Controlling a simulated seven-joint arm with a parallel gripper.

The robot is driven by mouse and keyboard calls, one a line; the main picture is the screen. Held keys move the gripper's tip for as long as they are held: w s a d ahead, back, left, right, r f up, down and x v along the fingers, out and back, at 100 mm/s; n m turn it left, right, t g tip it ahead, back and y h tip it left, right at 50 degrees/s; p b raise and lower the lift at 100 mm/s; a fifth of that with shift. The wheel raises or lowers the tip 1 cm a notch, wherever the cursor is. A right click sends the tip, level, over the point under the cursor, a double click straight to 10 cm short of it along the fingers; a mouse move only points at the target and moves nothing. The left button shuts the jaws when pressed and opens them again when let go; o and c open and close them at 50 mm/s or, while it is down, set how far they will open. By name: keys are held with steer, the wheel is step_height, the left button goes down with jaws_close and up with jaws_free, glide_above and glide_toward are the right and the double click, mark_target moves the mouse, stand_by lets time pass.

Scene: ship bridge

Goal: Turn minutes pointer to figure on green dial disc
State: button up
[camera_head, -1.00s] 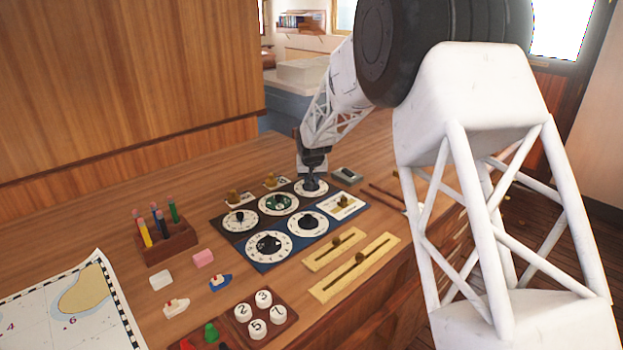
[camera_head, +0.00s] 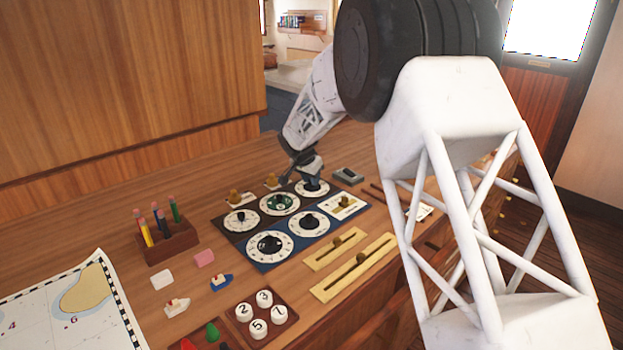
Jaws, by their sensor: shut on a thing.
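The dial with the green disc (camera_head: 279,203) is in the middle of the back row on the dark panel; its figure is too small to read. To its right is a white dial (camera_head: 323,191) with a dark pointer knob (camera_head: 312,183). My gripper (camera_head: 311,177) is at this knob and shut on it, with the wrist leaning to the upper left. The gripper hides part of the knob and the dial's far side. Which way the pointer faces, and any label naming it as minutes, cannot be made out.
More white dials (camera_head: 270,246) sit on the panel. Brass slider plates (camera_head: 355,267) lie in front at the right.

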steer(key=shift+m+g+h, duration=0.4)
steer(key=shift+m, duration=1.1)
steer(key=o, duration=0.9)
steer(key=shift+o, duration=0.2)
steer(key=shift+a+r, duration=0.1)
steer(key=v, duration=0.7)
steer(key=shift+r, duration=0.25)
steer(key=shift+a, duration=0.1)
steer(key=shift+s, duration=0.1)
